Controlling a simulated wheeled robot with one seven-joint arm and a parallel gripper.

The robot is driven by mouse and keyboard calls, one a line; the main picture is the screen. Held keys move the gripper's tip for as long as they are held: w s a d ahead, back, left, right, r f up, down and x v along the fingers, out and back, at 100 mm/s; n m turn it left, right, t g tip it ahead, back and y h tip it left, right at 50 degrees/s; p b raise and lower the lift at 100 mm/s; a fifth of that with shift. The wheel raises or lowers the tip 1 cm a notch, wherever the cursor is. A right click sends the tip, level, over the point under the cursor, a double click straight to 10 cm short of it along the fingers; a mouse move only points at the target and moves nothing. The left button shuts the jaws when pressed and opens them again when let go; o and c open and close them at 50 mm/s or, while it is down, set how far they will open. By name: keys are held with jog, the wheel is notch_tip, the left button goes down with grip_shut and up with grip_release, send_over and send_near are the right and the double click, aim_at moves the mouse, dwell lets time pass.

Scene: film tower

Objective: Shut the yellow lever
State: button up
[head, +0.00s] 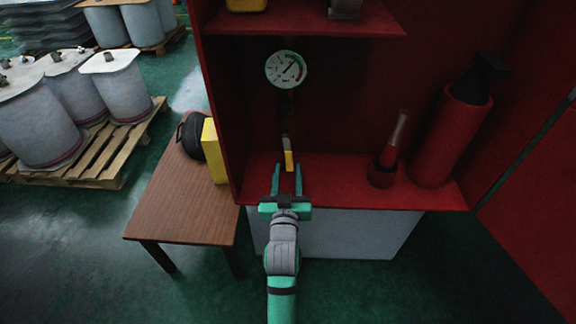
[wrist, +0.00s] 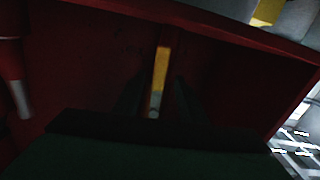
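The yellow lever (head: 289,160) hangs on a pipe below a round white gauge (head: 286,69) inside a red cabinet (head: 340,190). It points nearly straight down in the head view. My gripper (head: 287,180) is open, its two fingers pointing into the cabinet just below the lever's tip. In the wrist view the lever (wrist: 160,70) appears between the dark fingers (wrist: 157,97) of my gripper. I cannot tell whether a finger touches it.
A red extinguisher (head: 453,135) and a red holder with a handled tool (head: 386,160) stand right of the lever. A wooden table (head: 182,215) with a yellow box (head: 213,150) and a black round item (head: 190,136) stands left of the cabinet.

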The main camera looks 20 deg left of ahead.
aim_at(288, 153)
jog(key=shift+x, duration=1.4)
grip_shut()
